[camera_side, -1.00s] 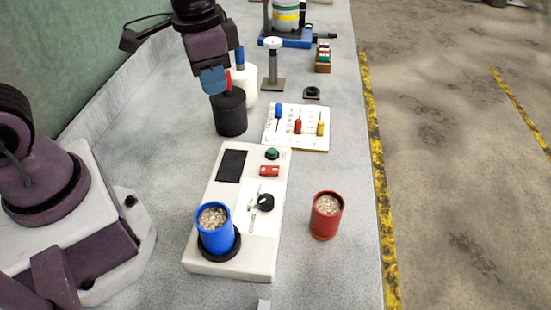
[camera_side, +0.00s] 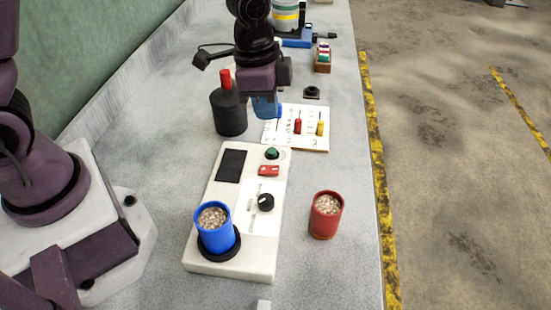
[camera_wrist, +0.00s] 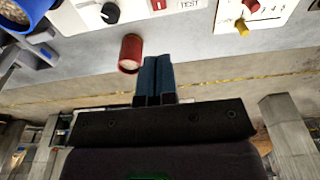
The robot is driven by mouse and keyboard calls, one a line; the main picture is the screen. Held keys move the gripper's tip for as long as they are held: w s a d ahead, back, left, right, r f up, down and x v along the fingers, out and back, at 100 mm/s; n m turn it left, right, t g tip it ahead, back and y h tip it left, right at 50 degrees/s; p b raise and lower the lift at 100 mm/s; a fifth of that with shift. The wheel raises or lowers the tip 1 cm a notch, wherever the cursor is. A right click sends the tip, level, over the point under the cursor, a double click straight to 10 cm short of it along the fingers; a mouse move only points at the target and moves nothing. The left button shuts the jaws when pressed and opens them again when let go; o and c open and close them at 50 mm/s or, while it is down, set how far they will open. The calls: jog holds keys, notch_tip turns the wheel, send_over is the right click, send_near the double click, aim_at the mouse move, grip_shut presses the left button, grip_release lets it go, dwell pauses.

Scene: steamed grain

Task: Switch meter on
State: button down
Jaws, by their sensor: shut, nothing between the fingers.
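The meter (camera_side: 205,252) is a white box lying on the grey table. It has a dark blank screen (camera_side: 231,165), a green round button (camera_side: 272,153), a red rocker switch (camera_side: 268,171) and a black knob (camera_side: 266,202). A blue cup of grain (camera_side: 213,235) stands in the black ring at its near end. A red cup of grain (camera_side: 325,218) stands on the table to its right, also seen in the wrist view (camera_wrist: 131,50).
A black bottle with a red top (camera_side: 229,110) stands left of my gripper. A small rack (camera_side: 322,58) stands farther back. The table right of the meter is free around the red cup.

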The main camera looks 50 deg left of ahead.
aim_at(269, 169)
jog(key=f, duration=0.9)
jog(key=w+d+f, duration=0.1)
jog(key=f, duration=0.3)
jog(key=shift+d+f, duration=0.1)
jog(key=shift+f, duration=0.05)
jog(key=shift+w+d+f, duration=0.2)
jog(key=shift+f, duration=0.35)
jog(key=shift+w+d+f+g+y, duration=0.1)
jog(key=shift+w+g+y, duration=0.1)
jog(key=shift+g+y, duration=0.15)
jog(key=shift+s, duration=0.1)
jog(key=shift+s+a+r, duration=0.2)
jog(key=shift+s+a, duration=0.5)
jog(key=shift+a, duration=0.1)
notch_tip(269, 169, up, 15)
jog(key=shift+w+d+f, duration=0.15)
jog(key=shift+w+d, duration=0.05)
jog(key=shift+w, duration=0.05)
